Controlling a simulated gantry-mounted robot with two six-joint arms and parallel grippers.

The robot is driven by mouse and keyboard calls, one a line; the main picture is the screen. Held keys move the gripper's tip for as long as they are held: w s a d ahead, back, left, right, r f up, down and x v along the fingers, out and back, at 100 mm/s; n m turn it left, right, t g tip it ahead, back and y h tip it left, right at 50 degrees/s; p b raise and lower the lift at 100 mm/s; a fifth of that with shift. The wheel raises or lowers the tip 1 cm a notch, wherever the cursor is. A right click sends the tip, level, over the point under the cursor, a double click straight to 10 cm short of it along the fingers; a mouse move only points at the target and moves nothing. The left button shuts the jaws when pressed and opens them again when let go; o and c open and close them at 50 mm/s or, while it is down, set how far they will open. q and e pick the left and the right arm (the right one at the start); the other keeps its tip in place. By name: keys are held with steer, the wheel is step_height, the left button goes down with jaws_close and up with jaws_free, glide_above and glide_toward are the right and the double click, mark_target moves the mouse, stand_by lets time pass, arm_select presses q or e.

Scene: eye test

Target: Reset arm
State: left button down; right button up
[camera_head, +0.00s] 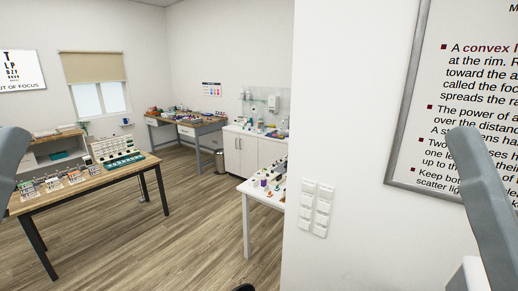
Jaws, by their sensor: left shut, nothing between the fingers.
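My left arm (10,155) is a grey link at the left edge. My right arm (482,200) is a long grey link, raised and tilted in front of the wall poster at the right. A small dark tip at the bottom edge, left of centre, looks to be my left gripper (243,288). Only its top sliver shows, shut and apart from any object. The rest of it is cut off by the frame. The fingers of my right gripper are not in view.
A wooden table (107,178) with lens boxes and small cards stands at the left. A white table (262,197) with small items is partly hidden by the near wall (345,130). A desk (187,130) and white cabinet (255,150) stand behind. The wood floor (170,235) between is clear.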

arm_select(q)
step_height(320, 180, up, 19)
steer(key=p, duration=1.5)
steer(key=shift+r+p, duration=0.2)
steer(key=shift+p, duration=0.1)
arm_select(e)
step_height(320, 180, up, 19)
steer(key=shift+r, duration=0.2)
